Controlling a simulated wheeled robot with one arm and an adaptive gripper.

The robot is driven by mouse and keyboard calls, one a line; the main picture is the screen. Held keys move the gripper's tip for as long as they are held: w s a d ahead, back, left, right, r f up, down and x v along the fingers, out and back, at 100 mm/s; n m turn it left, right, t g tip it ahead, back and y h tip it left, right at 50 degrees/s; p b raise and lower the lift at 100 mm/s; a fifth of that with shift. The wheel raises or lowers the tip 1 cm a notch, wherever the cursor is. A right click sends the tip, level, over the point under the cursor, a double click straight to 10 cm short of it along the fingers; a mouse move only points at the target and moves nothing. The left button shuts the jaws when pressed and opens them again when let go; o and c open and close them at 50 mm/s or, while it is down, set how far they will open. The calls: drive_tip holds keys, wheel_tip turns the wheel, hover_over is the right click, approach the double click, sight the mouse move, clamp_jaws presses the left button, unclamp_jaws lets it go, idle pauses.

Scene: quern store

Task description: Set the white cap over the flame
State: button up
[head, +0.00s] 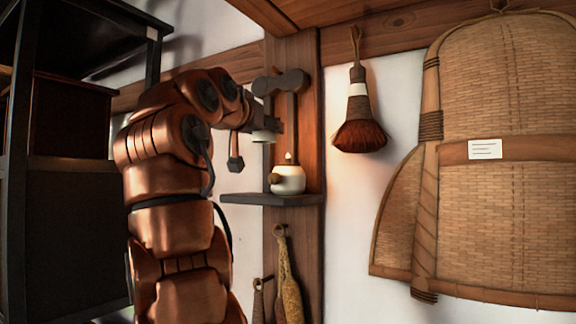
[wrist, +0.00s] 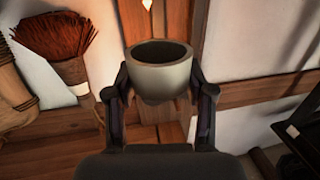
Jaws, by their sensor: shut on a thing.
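My gripper (wrist: 158,98) is shut on the white cap (wrist: 160,74), with a finger on each side of it. The wrist view is upside down, and the cap's open end faces down in the room. In the head view the cap (head: 262,136) is partly hidden by my gripper (head: 262,124). The flame (head: 288,158) burns on top of a round white lamp (head: 289,179) on a small dark shelf. In that view the cap is above and left of the flame, apart from it. The flame tip (wrist: 147,4) shows at the wrist view's top edge, beyond the cap's rim.
The dark shelf (head: 262,199) juts from a wooden post (head: 309,130). A dark round-ended fitting (head: 281,82) is above the lamp. A red-brown brush (head: 359,130) hangs to the right, then a large woven basket (head: 500,85). Bundles (head: 288,280) hang below the shelf.

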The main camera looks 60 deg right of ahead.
drive_tip(key=s+r+m+g, duration=0.1)
drive_tip(key=s+m+g, duration=0.1)
drive_tip(key=s, duration=0.8)
drive_tip(key=shift+s+d+g+b, duration=0.15)
drive_tip(key=shift+s+g+b, duration=0.2)
drive_tip(key=shift+g, duration=0.35)
drive_tip(key=shift+s+r, duration=0.1)
drive_tip(key=p, duration=0.6)
hover_over(288, 177)
drive_tip(key=w+d, duration=0.2)
drive_tip(key=d, duration=0.2)
drive_tip(key=shift+a+f, duration=0.25)
drive_tip(key=shift+f, duration=0.4)
drive_tip(key=shift+w+d+f+b, duration=0.1)
drive_tip(key=shift+w+f+b, duration=0.1)
drive_tip(key=shift+f+b, duration=1.3)
drive_tip(key=shift+f, duration=0.4)
drive_tip(key=shift+f, duration=0.2)
drive_tip(key=o, duration=1.2)
drive_tip(key=shift+c, duration=0.2)
drive_tip(key=shift+r, duration=0.15)
